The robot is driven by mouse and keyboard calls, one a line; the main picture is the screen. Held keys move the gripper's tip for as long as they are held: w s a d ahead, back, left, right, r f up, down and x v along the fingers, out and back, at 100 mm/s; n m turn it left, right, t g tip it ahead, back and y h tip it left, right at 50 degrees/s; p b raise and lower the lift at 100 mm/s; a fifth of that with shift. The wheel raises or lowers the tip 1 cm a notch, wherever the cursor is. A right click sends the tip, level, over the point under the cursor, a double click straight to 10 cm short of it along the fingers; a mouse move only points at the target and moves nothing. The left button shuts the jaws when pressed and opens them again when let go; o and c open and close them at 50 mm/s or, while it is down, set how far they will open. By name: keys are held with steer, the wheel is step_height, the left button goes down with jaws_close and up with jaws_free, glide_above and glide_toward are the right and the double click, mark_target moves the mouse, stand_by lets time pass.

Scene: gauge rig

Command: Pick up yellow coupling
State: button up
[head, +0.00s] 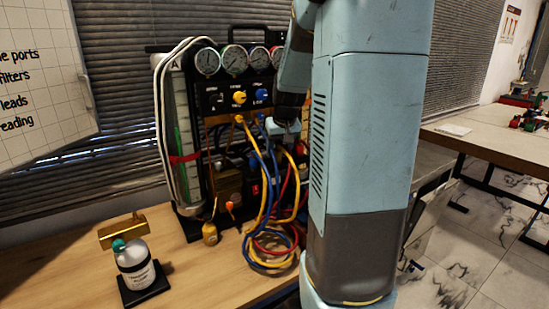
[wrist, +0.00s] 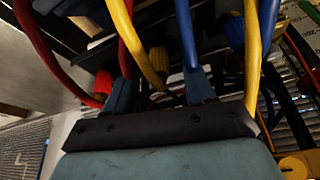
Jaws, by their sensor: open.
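In the wrist view the yellow coupling (wrist: 158,60), a ribbed yellow-orange piece, shows beyond and between the fingertips, partly behind a yellow hose (wrist: 128,40). In the head view a small yellow coupling (head: 239,119) sits at the rig's front panel, below a yellow knob (head: 239,97). My gripper (wrist: 160,88) is open, its two fingers apart with nothing clearly held between them. In the head view my gripper (head: 284,128) is close in front of the rig, right of the yellow coupling and partly hidden by my arm.
A red coupling (wrist: 103,83) is left of the fingers and a blue coupling (wrist: 235,30) upper right. Red, blue and yellow hoses crowd the gripper. Gauges (head: 234,60) top the rig. A white bottle (head: 135,268) stands on the bench (head: 205,285), which has free room at its front.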

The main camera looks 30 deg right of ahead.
mark_target(279, 150)
steer(key=shift+x, duration=1.55)
steer(key=shift+r, duration=0.1)
jaws_close()
